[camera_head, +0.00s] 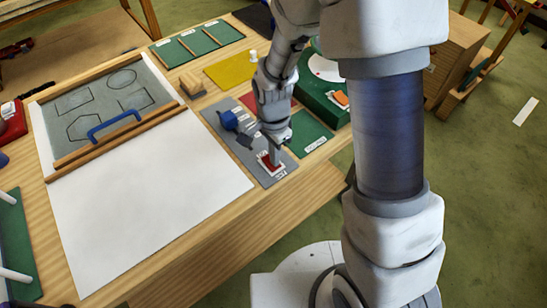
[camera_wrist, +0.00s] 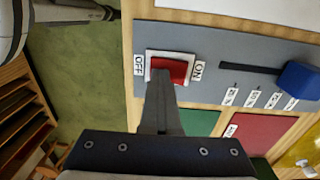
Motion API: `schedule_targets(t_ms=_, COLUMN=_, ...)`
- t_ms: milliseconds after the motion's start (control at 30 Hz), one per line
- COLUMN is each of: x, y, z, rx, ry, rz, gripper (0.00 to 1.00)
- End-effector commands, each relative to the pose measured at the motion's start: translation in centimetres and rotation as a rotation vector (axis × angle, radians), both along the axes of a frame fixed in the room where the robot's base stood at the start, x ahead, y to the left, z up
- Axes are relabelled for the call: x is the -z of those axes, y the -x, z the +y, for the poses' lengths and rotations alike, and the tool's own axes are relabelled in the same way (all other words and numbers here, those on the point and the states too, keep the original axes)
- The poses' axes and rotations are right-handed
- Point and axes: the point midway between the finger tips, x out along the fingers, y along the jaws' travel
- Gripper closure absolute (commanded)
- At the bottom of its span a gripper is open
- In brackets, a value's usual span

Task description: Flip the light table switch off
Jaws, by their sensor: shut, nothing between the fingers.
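The red rocker switch (camera_wrist: 180,68) sits in a white frame on a grey control panel (camera_wrist: 210,95). In the wrist view an OFF label (camera_wrist: 139,66) is on its left and an ON label (camera_wrist: 199,71) on its right. My gripper (camera_wrist: 161,74) is shut and empty, its tips over the lower left, OFF-side part of the rocker. I cannot tell whether they touch it or which way the rocker is tilted. In the head view my gripper (camera_head: 275,160) points down at the switch (camera_head: 267,161) and partly hides it. A large white surface (camera_head: 145,210) lies left of the panel.
A blue slider knob (camera_wrist: 299,78) with a dark slot is on the same panel. Green (camera_head: 308,133) and red mats lie beside it. A green box (camera_head: 325,95) stands behind at right.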

Motion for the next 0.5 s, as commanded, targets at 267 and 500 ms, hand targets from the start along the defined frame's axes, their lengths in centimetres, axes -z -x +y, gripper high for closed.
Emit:
schedule_targets(t_ms=267, x=0.8, y=0.4, z=-0.1, rx=-0.001, ry=0.007, rz=0.019, gripper=1.0)
schedule_targets(t_ms=500, x=0.7, y=-0.6, z=0.6, rx=-0.002, ry=0.006, rz=0.014, gripper=1.0)
